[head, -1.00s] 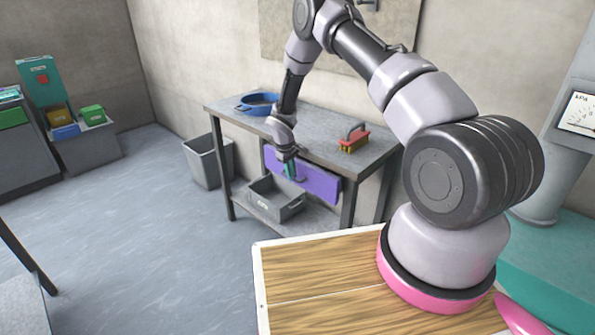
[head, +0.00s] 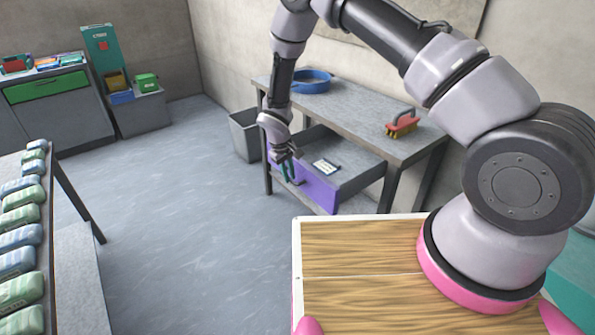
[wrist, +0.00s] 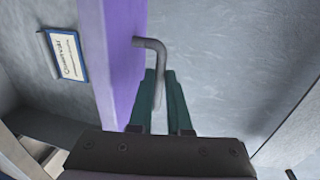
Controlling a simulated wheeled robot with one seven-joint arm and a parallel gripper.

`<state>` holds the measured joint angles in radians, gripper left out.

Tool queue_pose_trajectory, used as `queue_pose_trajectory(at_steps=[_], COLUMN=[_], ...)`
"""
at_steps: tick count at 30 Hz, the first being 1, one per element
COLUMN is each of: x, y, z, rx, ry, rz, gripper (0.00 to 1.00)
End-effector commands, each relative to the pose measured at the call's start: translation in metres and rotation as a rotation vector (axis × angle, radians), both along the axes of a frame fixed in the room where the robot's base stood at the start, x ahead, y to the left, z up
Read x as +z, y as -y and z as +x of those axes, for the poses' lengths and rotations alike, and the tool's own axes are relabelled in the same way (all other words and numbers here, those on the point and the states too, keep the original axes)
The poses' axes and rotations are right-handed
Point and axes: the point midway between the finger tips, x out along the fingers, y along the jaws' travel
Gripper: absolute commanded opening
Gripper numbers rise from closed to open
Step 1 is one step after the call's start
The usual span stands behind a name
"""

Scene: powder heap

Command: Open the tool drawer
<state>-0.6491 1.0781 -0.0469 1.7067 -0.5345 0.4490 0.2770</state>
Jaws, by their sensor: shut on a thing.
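The tool drawer, with a purple front (head: 318,191), is pulled out from under the grey workbench (head: 352,115) in the head view. In the wrist view its purple front (wrist: 122,50) runs down the middle, with a bent grey bar handle (wrist: 150,44) on it. My gripper (head: 287,172) is at the drawer front. In the wrist view its two dark green fingers (wrist: 157,98) are shut around the handle. A white and blue labelled card (wrist: 64,55) lies inside the drawer and also shows in the head view (head: 325,167).
A red brush (head: 402,126) and a blue round pan (head: 312,82) sit on the workbench. A grey bin (head: 245,135) stands left of it. At the left, a table (head: 48,215) carries several green and blue packets. The floor between is clear.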

Motion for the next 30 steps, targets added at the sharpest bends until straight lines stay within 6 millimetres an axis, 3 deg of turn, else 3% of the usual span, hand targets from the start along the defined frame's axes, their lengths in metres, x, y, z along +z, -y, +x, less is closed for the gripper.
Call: queue_pose_trajectory(at_steps=[14,15,17,26,30], x=[0.0004,0.0004,0.0004,0.0006,0.0098], y=[-0.0049,-0.0049,-0.0049,-0.005,-0.0068], z=[-0.0032,-0.0032,-0.0032,-0.0032,-0.004], rx=[-0.001,-0.001,-0.001,-0.001,0.0], ry=[0.0,0.0,0.0,0.0,0.002], rz=[0.0,0.0,0.0,0.0,0.001], gripper=[0.0,0.24,0.46,0.46,0.46])
